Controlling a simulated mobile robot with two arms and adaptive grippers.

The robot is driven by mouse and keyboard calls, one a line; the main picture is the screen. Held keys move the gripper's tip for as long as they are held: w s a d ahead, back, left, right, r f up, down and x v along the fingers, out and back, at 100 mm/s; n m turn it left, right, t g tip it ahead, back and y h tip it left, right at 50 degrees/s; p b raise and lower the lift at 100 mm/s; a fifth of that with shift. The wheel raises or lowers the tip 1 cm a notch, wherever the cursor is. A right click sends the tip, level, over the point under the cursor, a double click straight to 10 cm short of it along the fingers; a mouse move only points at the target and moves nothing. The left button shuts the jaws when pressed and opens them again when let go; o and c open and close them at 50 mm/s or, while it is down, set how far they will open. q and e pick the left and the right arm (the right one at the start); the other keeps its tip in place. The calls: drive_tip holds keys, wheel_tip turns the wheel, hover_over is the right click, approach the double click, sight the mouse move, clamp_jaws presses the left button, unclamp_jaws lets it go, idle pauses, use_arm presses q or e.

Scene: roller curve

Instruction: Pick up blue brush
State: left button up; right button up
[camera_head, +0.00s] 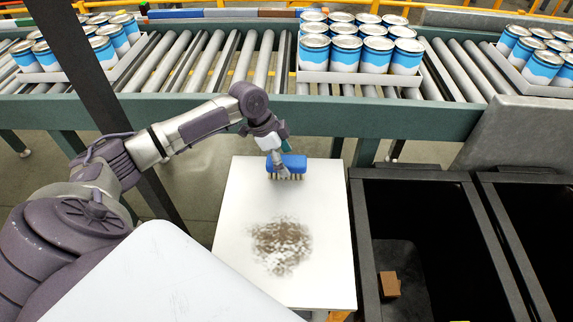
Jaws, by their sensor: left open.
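The blue brush (294,163) sits near the far edge of a white tabletop (334,232), with its bristles down. My left arm comes in from the left and reaches over the table. My left gripper (279,168) points down at the left part of the brush and is open. It partly covers the brush, and I cannot tell whether its fingers touch it. A brown speckled dirt patch (281,246) lies on the tabletop, nearer than the brush. My right gripper is not in view.
A roller conveyor (262,62) runs across behind the table, carrying trays of blue and white cans (360,52). Dark open bins (365,215) stand right of the table; one holds a small brown block (389,284). A dark post (98,85) stands at the left.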

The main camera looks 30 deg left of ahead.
use_arm(q)
drive_tip(key=shift+w+d+f, duration=0.15)
drive_tip(key=shift+d+f, duration=0.05)
drive_tip(key=shift+f, duration=0.4)
drive_tip(key=shift+f, duration=0.25)
drive_tip(key=c, duration=1.3)
drive_tip(key=shift+r, duration=0.2)
wheel_tip(320, 180, up, 4)
drive_tip(key=shift+w+f+b, duration=0.1)
drive_tip(key=shift+b, duration=0.2)
drive_tip(key=w+d+r, duration=0.1)
drive_tip(key=d+r, duration=0.6)
drive_tip(key=d, duration=0.4)
drive_tip(key=shift+w+d+r+b, duration=0.2)
drive_tip(key=shift+w+d+b, duration=0.1)
drive_tip(key=shift+b, duration=0.15)
